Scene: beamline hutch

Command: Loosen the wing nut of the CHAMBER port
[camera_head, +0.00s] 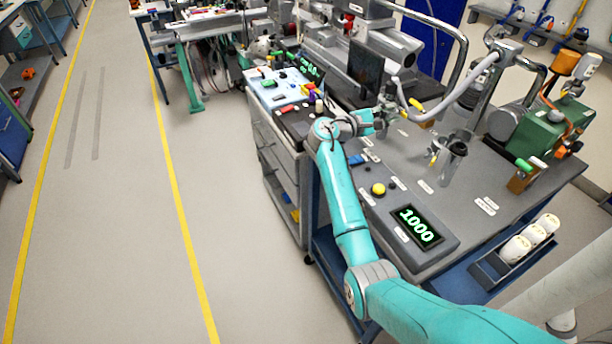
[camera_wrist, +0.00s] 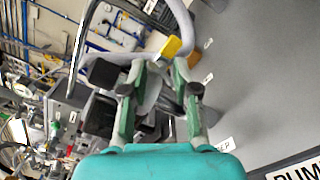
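A yellow wing-shaped piece (camera_head: 416,104), which looks like a wing nut, sits at the lower end of the pale grey hose (camera_head: 466,95) above the bench. It also shows in the wrist view (camera_wrist: 171,47), just beyond my fingertips. I cannot read a CHAMBER label near it. My gripper (camera_head: 384,119) is beside this hose end, to its left in the head view. In the wrist view my gripper (camera_wrist: 160,66) has its two fingers apart, with grey metal fittings showing between and behind them. I cannot tell whether a finger touches them.
A metal port post (camera_head: 455,152) with a yellow piece stands to the right. A readout (camera_head: 418,226) shows 1000 near the bench front. A green pump (camera_head: 545,130) stands at the right, and a dark screen (camera_head: 365,68) is behind my gripper. The floor at left is clear.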

